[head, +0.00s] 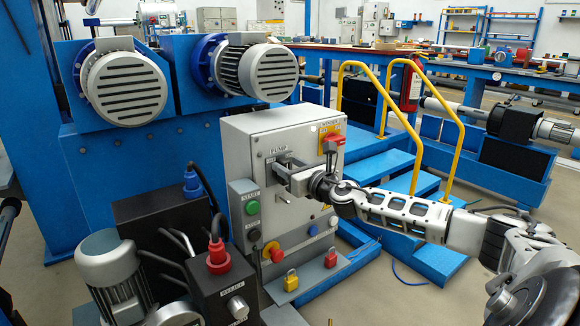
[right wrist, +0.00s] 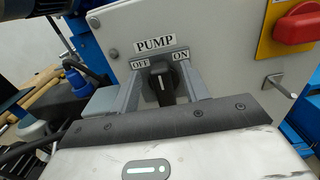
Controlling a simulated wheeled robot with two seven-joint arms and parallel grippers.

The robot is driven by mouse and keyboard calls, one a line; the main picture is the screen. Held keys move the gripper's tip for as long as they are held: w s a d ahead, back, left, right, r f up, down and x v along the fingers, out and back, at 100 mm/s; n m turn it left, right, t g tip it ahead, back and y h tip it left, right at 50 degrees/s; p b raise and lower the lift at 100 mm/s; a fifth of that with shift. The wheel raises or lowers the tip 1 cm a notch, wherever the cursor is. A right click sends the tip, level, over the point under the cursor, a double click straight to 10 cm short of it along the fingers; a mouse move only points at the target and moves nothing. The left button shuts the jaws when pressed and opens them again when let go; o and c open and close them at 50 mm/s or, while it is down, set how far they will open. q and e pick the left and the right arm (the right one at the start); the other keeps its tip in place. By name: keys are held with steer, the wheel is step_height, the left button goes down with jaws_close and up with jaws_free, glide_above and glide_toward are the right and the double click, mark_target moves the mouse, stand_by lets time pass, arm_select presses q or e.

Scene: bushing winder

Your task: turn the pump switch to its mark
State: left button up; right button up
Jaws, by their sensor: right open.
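The pump switch (right wrist: 161,84) is a black knob with a white line, under a PUMP label with OFF at left and ON at right. In the right wrist view its white line points roughly up, between the two labels. My right gripper (right wrist: 160,88) is open, with one finger on each side of the knob; whether either finger touches it I cannot tell. In the head view my right gripper (head: 283,170) is at the upper left of the grey control cabinet (head: 258,140) and hides most of the switch. My left gripper is not in view.
A red switch on a yellow plate (head: 331,138) sits right of the pump switch. A green button (head: 251,208), yellow padlock (head: 291,280) and red padlock (head: 331,258) are lower. A black box with a red connector (head: 218,258) stands in front. Blue steps (head: 375,165) are behind my right arm.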

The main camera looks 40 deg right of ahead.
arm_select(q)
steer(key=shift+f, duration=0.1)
arm_select(e)
steer(key=shift+w, duration=0.1)
steer(key=shift+c, duration=0.3)
jaws_close()
steer(key=c, duration=0.9)
jaws_free()
